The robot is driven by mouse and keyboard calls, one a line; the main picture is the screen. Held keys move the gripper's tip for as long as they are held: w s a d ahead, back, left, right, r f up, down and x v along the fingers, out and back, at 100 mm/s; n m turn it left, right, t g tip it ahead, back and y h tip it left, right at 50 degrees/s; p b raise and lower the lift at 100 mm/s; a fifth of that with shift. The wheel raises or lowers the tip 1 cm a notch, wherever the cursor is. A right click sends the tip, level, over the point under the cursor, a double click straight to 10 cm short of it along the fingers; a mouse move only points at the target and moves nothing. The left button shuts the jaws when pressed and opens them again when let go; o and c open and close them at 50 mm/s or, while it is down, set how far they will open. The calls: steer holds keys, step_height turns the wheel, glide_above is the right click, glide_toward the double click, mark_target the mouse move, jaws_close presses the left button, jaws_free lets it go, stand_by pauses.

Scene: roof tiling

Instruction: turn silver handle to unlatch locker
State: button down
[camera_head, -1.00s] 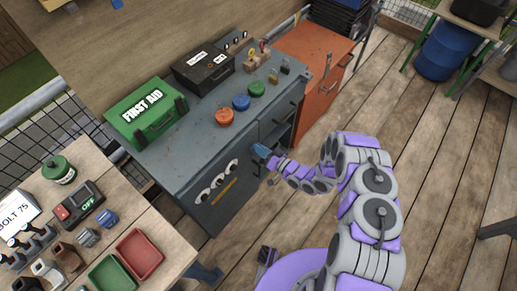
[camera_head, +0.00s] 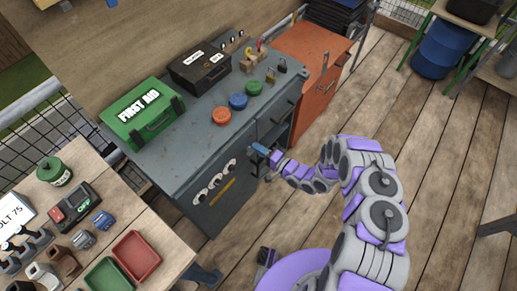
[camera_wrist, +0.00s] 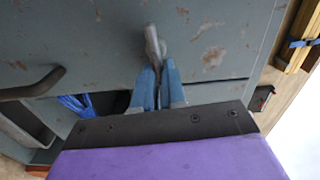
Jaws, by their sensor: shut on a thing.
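The locker is the lower front of a blue-grey metal cabinet (camera_head: 211,199), with scuffed paint. Its silver handle (camera_wrist: 153,45) stands out from the grey door in the wrist view. My gripper (camera_wrist: 157,78) has its two blue fingers closed around the lower part of the handle. In the head view my gripper (camera_head: 259,149) is at the cabinet's front, and the handle there is mostly hidden by it. The locker door looks closed.
A dark drawer pull (camera_wrist: 32,84) and an open compartment with something blue (camera_wrist: 78,104) lie beside the door. A green first aid box (camera_head: 143,114) and coloured discs stand on the cabinet. An orange cabinet (camera_head: 311,80) is to the right. Wooden floor is clear at right.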

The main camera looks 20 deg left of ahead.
steer(key=shift+w+d+f+m, duration=0.15)
steer(key=shift+w+d+m, duration=0.05)
steer(key=shift+m, duration=0.3)
steer(key=c, duration=1.3)
jaws_free()
steer(key=shift+f, duration=0.1)
steer(key=shift+c, duration=0.2)
steer(key=shift+o, duration=0.7)
steer(key=shift+a, duration=0.1)
steer(key=shift+s, duration=0.1)
steer(key=p+v, duration=0.2)
steer(key=v, duration=1.5)
steer(key=shift+s, duration=0.1)
